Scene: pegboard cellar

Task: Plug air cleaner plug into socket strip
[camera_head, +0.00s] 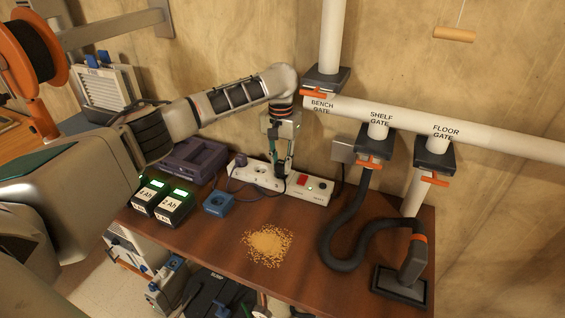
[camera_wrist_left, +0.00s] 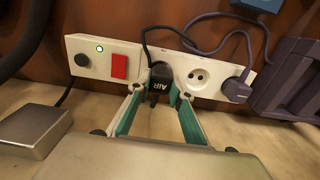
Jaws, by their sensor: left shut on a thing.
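The white socket strip (camera_head: 314,192) lies along the back of the bench; the left wrist view shows it (camera_wrist_left: 128,48) with a knob, a lit green light and a red switch. My left gripper (camera_head: 281,169) is over its middle, with its fingers closed around the black air cleaner plug (camera_wrist_left: 160,80), marked AIR. The plug sits against the strip beside the red switch, its cable running off behind. I cannot tell how deep its pins are. A round socket (camera_wrist_left: 197,76) beside it is empty. A purple plug (camera_wrist_left: 237,88) sits in the end socket. My right gripper is not in view.
A purple charger (camera_head: 194,160), two battery units (camera_head: 172,207) and a blue box (camera_head: 219,203) stand left of the strip. Yellow shavings (camera_head: 268,244) lie mid-bench. A black hose (camera_head: 346,262) with a nozzle (camera_head: 402,282) lies right. A grey wall box (camera_head: 345,150) is behind.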

